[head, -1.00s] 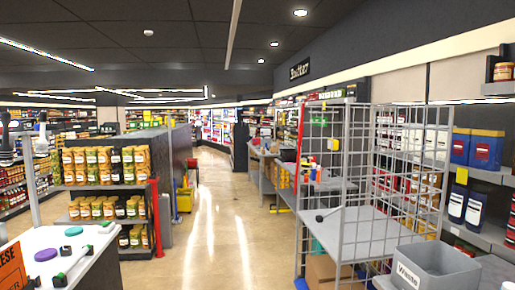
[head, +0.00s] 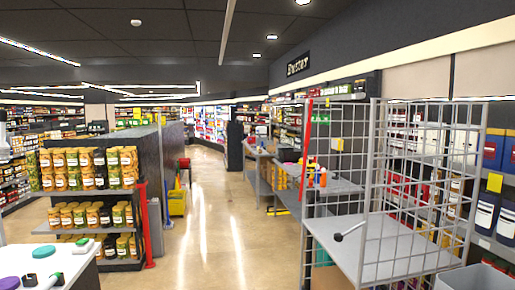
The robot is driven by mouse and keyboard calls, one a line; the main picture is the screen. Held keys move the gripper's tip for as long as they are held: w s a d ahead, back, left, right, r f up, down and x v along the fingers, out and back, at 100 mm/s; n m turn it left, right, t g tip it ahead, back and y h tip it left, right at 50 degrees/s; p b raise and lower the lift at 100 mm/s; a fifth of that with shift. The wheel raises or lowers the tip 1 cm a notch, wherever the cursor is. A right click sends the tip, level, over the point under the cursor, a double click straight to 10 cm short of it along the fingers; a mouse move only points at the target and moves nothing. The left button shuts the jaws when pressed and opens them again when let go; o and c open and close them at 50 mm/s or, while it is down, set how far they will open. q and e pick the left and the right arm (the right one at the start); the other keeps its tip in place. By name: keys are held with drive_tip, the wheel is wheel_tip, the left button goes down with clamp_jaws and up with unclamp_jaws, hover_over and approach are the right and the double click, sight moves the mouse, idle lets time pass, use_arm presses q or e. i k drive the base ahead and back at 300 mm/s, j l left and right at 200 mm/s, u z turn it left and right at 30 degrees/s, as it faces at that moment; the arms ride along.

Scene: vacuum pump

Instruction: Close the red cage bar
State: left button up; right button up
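The red cage bar (head: 306,145) stands nearly upright at the far left corner of the grey wire cage (head: 365,160). Its top leans slightly to the right. I cannot tell from here whether it is latched. The cage has a grey shelf (head: 385,250), and its near left side looks open. Neither of my grippers can be made out in the head view.
A black-knobbed tool (head: 350,232) lies on the cage shelf. A grey bin (head: 465,279) is at the lower right. A jar shelf (head: 95,195) and a white counter (head: 50,262) stand left. A yellow bucket (head: 178,203) stands by the clear aisle floor (head: 215,240).

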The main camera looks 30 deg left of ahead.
sight(308, 124)
drive_tip(key=i+j+u, duration=0.4)
drive_tip(key=i+j, duration=1.4)
drive_tip(key=i, duration=0.15)
